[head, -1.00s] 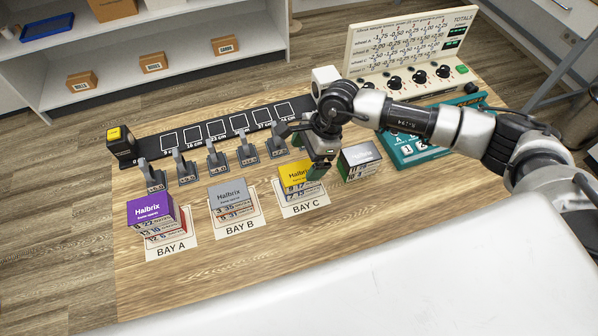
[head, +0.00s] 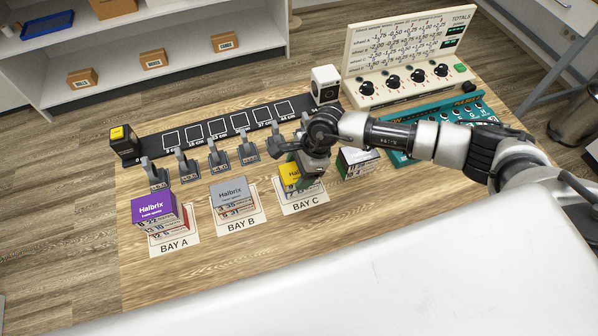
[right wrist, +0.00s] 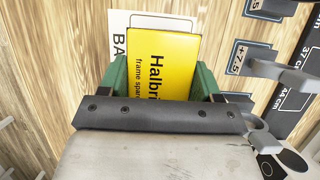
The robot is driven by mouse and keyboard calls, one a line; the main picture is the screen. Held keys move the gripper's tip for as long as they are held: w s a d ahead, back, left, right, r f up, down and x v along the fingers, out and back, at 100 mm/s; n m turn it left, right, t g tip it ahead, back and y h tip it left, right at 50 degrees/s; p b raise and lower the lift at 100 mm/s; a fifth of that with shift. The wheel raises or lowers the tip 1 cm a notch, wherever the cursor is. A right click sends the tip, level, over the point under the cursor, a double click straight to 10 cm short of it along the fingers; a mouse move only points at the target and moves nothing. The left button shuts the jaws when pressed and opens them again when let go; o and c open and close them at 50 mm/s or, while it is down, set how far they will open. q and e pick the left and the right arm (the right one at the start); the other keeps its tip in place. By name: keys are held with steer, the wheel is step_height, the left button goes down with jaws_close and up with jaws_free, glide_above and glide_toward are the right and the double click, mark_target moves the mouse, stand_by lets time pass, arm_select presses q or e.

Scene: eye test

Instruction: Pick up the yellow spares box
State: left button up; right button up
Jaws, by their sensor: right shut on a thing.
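The yellow spares box (head: 290,174) stands at the BAY C card (head: 305,207), its right part hidden by my right gripper (head: 307,173). In the right wrist view its yellow top, lettered "Halbrix frame spares", faces the camera (right wrist: 163,60). My right gripper's green fingers (right wrist: 160,82) lie on both sides of the box, and it is shut on the box. I cannot tell whether the box is clear of the card. My left gripper is not in view.
A purple-topped box (head: 153,208) is at BAY A and a grey-topped box (head: 232,192) at BAY B. A white-and-dark box (head: 357,163) stands close right of my gripper. Several grey levers (head: 219,153) stand behind. The wooden front strip (head: 200,275) is clear.

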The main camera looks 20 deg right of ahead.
steer(key=shift+c, duration=1)
steer(key=shift+r, duration=0.1)
